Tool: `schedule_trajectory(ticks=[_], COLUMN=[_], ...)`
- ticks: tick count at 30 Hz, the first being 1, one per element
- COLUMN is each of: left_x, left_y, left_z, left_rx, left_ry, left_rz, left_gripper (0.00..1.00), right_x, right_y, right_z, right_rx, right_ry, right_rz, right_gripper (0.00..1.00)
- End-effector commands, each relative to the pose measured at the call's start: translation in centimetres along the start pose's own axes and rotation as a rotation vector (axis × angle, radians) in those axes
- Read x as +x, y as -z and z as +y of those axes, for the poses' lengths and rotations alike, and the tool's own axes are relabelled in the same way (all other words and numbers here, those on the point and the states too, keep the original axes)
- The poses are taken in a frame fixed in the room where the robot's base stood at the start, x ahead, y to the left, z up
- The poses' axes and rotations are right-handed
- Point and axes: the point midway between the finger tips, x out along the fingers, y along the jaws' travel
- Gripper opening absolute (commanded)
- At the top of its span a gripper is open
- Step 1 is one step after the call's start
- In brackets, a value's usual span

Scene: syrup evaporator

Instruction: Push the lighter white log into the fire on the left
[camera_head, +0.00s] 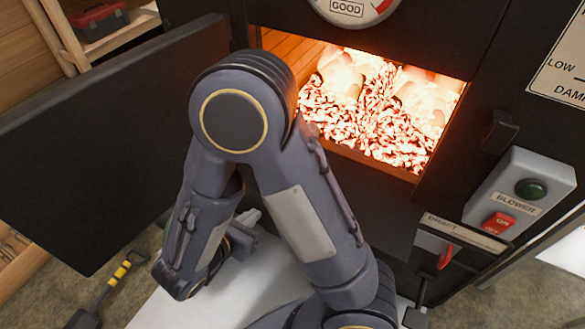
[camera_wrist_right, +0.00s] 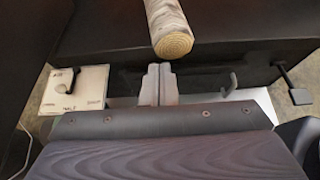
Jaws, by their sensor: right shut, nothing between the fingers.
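The fire (camera_head: 375,120) glows orange-white inside the open firebox, with pale blurred lumps among the embers. My right gripper (camera_head: 250,217) is low beside my bent forearm, below and left of the firebox opening. In the right wrist view its fingers (camera_wrist_right: 158,85) are shut together and empty. A log with pale grey-white bark (camera_wrist_right: 182,12) lies just beyond the fingertips in that view, its round tan cut end facing me. A small gap seems to separate them; contact is hard to judge. I cannot pick out this log in the head view. My left gripper is not in view.
The black firebox door (camera_head: 110,140) stands open on the left. A blower box (camera_head: 520,195) with a red switch and a draft lever (camera_head: 445,256) are on the right. A yellow-black handled tool (camera_head: 118,275) lies at lower left. A red toolbox (camera_head: 100,20) is on a shelf.

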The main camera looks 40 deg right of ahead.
Motion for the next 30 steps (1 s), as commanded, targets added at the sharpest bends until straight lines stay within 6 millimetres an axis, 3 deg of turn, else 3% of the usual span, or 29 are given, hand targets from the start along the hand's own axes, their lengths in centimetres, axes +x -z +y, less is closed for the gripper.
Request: schedule_trajectory(ticks=[9,30], left_x=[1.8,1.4], left_y=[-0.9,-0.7], left_z=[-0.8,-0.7], left_rx=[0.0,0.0], left_ry=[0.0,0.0], left_rz=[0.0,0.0], left_gripper=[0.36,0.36], right_x=[3.4,9.3], right_y=[0.7,-3.1], right_z=[-0.1,-0.1], right_rx=[0.0,0.002], right_ry=[0.003,0.003], right_rz=[0.0,0.0], right_gripper=[0.0,0.0])
